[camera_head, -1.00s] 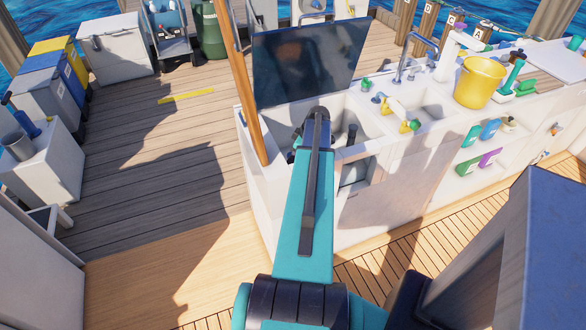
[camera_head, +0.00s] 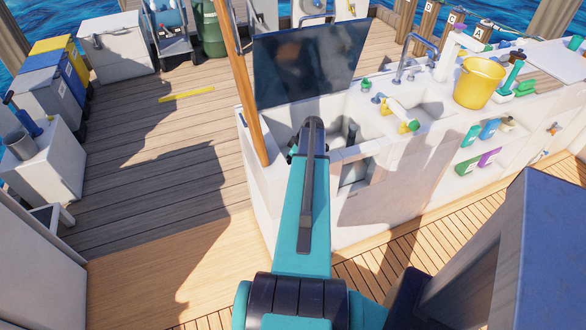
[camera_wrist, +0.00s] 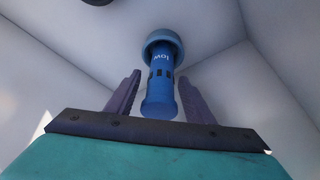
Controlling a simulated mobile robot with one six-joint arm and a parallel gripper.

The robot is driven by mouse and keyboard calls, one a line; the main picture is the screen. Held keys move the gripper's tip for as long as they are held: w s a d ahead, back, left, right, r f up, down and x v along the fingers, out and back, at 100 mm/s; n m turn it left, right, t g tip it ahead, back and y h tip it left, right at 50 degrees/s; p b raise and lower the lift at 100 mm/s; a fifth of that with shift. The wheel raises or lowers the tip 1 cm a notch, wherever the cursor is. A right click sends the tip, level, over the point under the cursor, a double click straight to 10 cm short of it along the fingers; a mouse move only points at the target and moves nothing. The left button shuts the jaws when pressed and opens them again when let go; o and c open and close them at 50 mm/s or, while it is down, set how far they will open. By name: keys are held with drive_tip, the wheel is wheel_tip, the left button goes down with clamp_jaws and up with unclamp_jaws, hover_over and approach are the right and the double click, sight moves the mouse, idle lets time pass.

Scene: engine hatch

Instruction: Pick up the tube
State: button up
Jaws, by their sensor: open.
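My gripper is open, with space showing on both sides of the tube. I cannot tell how deep the tube sits between the fingers. In the head view my arm reaches into the open engine hatch (camera_head: 270,118), and it hides the tube and most of the gripper.
Pale walls (camera_wrist: 270,50) of the hatch stand close around the gripper. The raised dark lid (camera_head: 305,65) is behind the arm, and a wooden pole (camera_head: 245,85) stands at its left. A counter with a yellow bucket (camera_head: 479,82) is to the right. The deck at left is mostly clear.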

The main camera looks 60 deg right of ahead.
drive_tip(key=c, duration=1.2)
drive_tip(key=shift+o, duration=0.2)
drive_tip(key=shift+r, duration=0.1)
wheel_tip(320, 180, up, 18)
drive_tip(key=b, duration=0.3)
idle(0.3)
